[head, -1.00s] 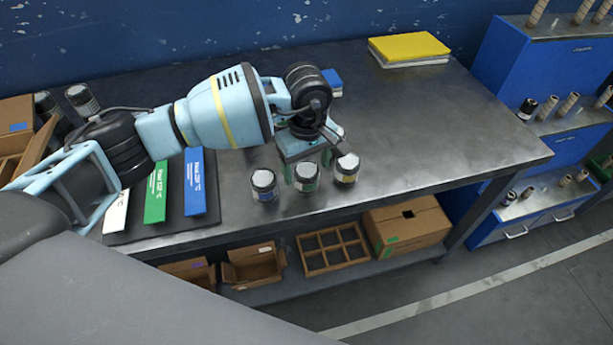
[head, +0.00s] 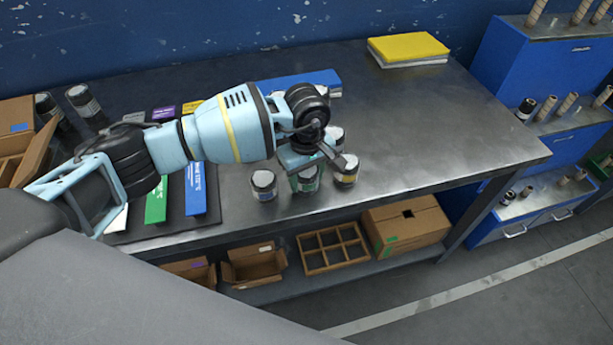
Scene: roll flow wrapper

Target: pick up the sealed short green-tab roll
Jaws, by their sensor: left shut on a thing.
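The short green-tab roll (head: 307,182) is a small dark cylinder with a pale top and a greenish label. It is the middle one of the front row near the table's front edge. My left gripper (head: 306,165) is over it from above and shut on it; the fingers hide much of its top. Whether it is lifted off the table I cannot tell. My right gripper is not in view.
Similar rolls stand close by: one at left (head: 264,186), one at right (head: 346,172), one behind (head: 335,138). Coloured label strips (head: 195,190) lie at left. A yellow-topped stack (head: 408,47) sits at the back. The table's right side (head: 450,130) is clear.

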